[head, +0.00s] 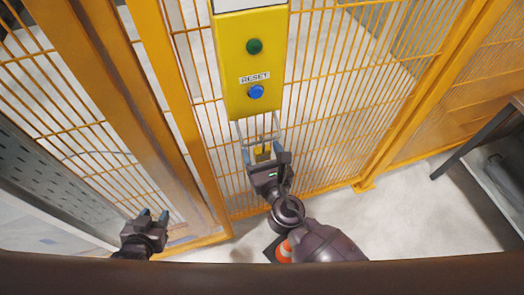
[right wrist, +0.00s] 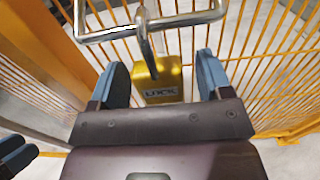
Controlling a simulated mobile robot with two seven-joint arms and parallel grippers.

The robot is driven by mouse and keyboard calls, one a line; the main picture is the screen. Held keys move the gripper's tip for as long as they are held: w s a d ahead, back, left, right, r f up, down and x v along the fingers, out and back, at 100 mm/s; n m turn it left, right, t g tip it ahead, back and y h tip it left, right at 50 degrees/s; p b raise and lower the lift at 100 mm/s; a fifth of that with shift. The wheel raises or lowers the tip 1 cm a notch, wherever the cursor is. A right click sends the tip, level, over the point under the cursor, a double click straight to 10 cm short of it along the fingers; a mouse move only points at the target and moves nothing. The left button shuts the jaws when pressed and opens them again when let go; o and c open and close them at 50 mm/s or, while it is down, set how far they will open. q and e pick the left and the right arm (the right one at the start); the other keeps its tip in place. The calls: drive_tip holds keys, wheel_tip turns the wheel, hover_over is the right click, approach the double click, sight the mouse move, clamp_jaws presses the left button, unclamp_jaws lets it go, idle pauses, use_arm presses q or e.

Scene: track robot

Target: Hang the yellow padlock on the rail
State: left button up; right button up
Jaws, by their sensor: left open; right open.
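The yellow padlock (right wrist: 161,84), marked LOCK, hangs below the metal rail (right wrist: 105,35) in the right wrist view. Its grey shackle crosses the rail's bar and appears to loop over it; the far side of the loop is hidden. In the head view the padlock (head: 262,153) shows small under the rail (head: 241,130), below the yellow control box. My right gripper (right wrist: 160,62) is open, its blue-tipped fingers on either side of the padlock with gaps showing. It also shows in the head view (head: 264,157). My left gripper (head: 152,214) is open and empty at the lower left.
The yellow control box (head: 248,62) has a green button, a RESET label and a blue button. Orange mesh fencing (head: 340,90) and posts stand behind and beside it. An orange and white object (head: 284,251) sits low behind my right arm. A grey table (head: 495,150) stands at right.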

drive_tip(key=shift+s+d+f, duration=0.1)
drive_tip(key=shift+s+d, duration=0.05)
drive_tip(key=shift+s, duration=0.35)
drive_tip(key=b+v, duration=0.1)
drive_tip(key=v, duration=0.9)
drive_tip(key=shift+w, duration=0.1)
